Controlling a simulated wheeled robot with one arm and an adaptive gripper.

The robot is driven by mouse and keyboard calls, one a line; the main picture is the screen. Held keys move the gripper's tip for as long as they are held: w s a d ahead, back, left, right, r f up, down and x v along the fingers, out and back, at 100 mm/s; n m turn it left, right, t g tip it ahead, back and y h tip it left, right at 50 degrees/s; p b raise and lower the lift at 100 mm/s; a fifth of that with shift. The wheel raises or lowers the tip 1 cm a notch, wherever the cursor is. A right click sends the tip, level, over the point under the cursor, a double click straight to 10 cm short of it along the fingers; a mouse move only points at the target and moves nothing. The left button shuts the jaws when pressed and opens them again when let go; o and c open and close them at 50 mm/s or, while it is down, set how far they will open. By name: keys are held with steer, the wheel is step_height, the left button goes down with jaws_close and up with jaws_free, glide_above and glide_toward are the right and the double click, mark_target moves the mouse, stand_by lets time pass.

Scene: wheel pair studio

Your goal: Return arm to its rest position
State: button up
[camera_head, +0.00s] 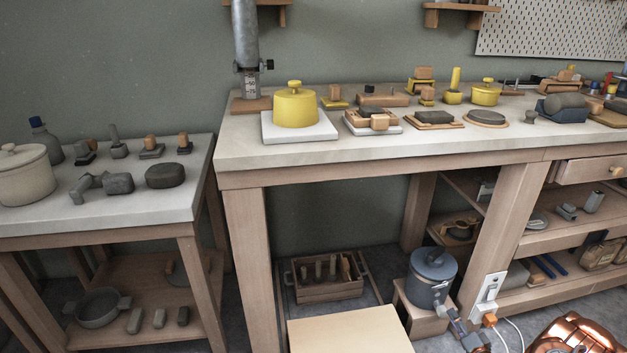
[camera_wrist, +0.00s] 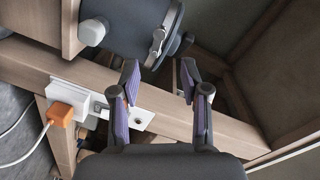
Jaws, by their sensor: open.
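My gripper (camera_wrist: 158,78) is open in the wrist view, with its two purple-sided fingers apart and nothing between them. Beyond the fingers are a wooden table rail and the lower part of a blue-grey lidded pot (camera_wrist: 150,25). In the head view that pot (camera_head: 432,275) stands on a low wooden stool under the long workbench. Part of my arm's end shows low down beside the pot in the head view, in front of the bench; its fingers are hard to make out there.
A white power outlet (camera_head: 487,291) with an orange plug (camera_head: 489,320) and white cables is close to my gripper. The long bench (camera_head: 400,153) holds a yellow pot (camera_head: 295,105) and many small tools. Open shelves (camera_head: 545,241) lie at the right.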

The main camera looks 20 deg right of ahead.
steer(key=w+a+r+n+g+p, duration=0.25)
steer(key=r+p, duration=0.25)
steer(key=r, duration=0.5)
steer(key=w+a+r+n+g+p, duration=0.2)
steer(key=w+r+g+p, duration=0.15)
steer(key=r, duration=0.55)
steer(key=w+a+r+n+g+p, duration=0.25)
steer(key=w+r+p, duration=0.2)
steer(key=r, duration=0.55)
steer(key=s+a+r+n+g+p, duration=0.25)
steer(key=s+a+r+p, duration=0.35)
steer(key=a+r, duration=0.5)
steer(key=s+a+r+n+g+p, duration=0.1)
steer(key=s+a+r+g+p, duration=0.3)
steer(key=s+a+r, duration=0.7)
steer(key=s+a+r+n+g+y+p, duration=0.1)
steer(key=s+a+r+g+p, duration=0.1)
steer(key=s+a+r+p, duration=0.2)
steer(key=s+a+r+n+g+y+p, duration=0.1)
steer(key=s+a+r+p, duration=0.3)
steer(key=s+a+r, duration=0.6)
steer(key=s+r+n, duration=0.1)
steer(key=s, duration=0.6)
steer(key=shift+s+a+r+g+p, duration=0.2)
steer(key=shift+r+g+p, duration=0.1)
steer(key=shift+g+p, duration=0.1)
steer(key=shift+d, duration=0.15)
